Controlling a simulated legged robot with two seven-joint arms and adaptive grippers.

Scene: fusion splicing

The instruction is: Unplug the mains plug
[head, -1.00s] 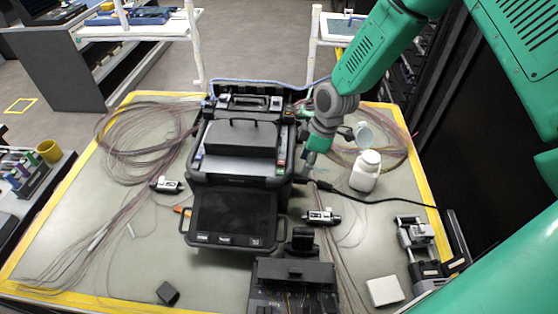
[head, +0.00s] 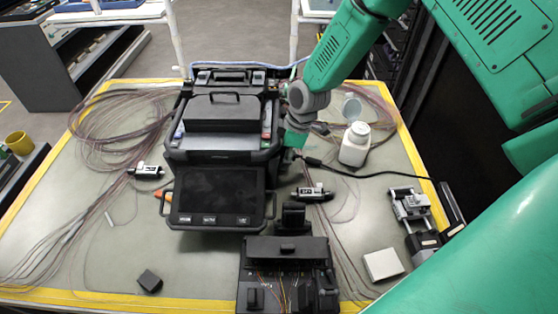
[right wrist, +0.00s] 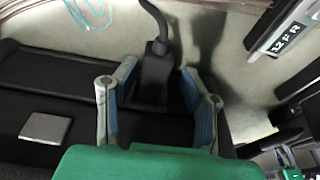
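The black fusion splicer (head: 222,148) stands on the table with its screen (head: 220,192) tilted toward me. The black mains plug (right wrist: 154,72) sits at the splicer's right side, with its cable leading away; the cable (head: 365,175) runs right across the table in the head view. My right gripper (head: 291,150) is at that side of the splicer. In the right wrist view, my right gripper (right wrist: 158,92) is open, one finger on each side of the plug, with gaps visible. The plug's far end is hidden in the dark. My left gripper is not in view.
A white bottle (head: 355,144) stands close to the right of my gripper. A small black-and-white tool (head: 312,192) and a black fixture (head: 288,262) lie in front. A metal clamp device (head: 412,207) and white box (head: 383,264) are at the right. Loose fibres cover the left.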

